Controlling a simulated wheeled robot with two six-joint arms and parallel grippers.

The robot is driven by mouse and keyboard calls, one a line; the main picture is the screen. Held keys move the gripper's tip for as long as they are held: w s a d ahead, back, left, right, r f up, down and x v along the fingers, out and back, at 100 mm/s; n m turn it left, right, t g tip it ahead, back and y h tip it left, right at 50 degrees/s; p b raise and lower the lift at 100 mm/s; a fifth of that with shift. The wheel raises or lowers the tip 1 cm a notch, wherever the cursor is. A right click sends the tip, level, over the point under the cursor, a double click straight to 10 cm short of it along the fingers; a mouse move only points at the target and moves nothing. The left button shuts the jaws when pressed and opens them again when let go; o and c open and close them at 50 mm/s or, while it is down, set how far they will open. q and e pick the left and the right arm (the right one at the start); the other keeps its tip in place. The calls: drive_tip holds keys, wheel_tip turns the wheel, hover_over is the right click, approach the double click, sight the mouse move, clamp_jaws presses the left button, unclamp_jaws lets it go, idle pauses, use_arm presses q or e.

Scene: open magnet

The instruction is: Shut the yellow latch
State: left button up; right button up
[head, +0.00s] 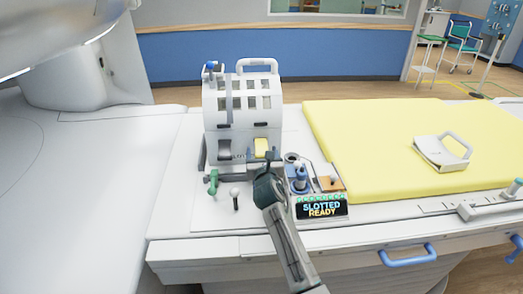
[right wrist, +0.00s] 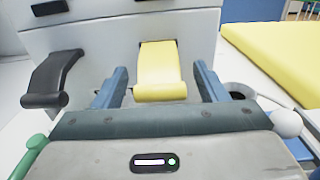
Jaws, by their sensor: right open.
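The yellow latch (head: 262,147) is on the lower front of the white coil housing (head: 222,110). In the right wrist view the yellow latch (right wrist: 161,72) sticks out from the white face and slopes down to a rolled lower lip. My right gripper (head: 262,170) is in front of the latch, below it in the head view. In the right wrist view my right gripper (right wrist: 160,85) is open, with one blue finger on each side of the latch. The fingers appear apart from it. A dark grey latch (right wrist: 52,78) sits to its left. My left gripper is not in view.
A display reading "SLOTTED READY" (head: 322,207) stands at the right, near a blue plunger-like part (head: 300,180) and an orange block (head: 331,184). A green handle (head: 212,182) and a white-knobbed lever (head: 235,196) stand at the left. A yellow pad (head: 390,140) lies further right.

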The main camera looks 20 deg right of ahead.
drive_tip(key=shift+x, duration=0.85)
drive_tip(key=shift+c, duration=0.3)
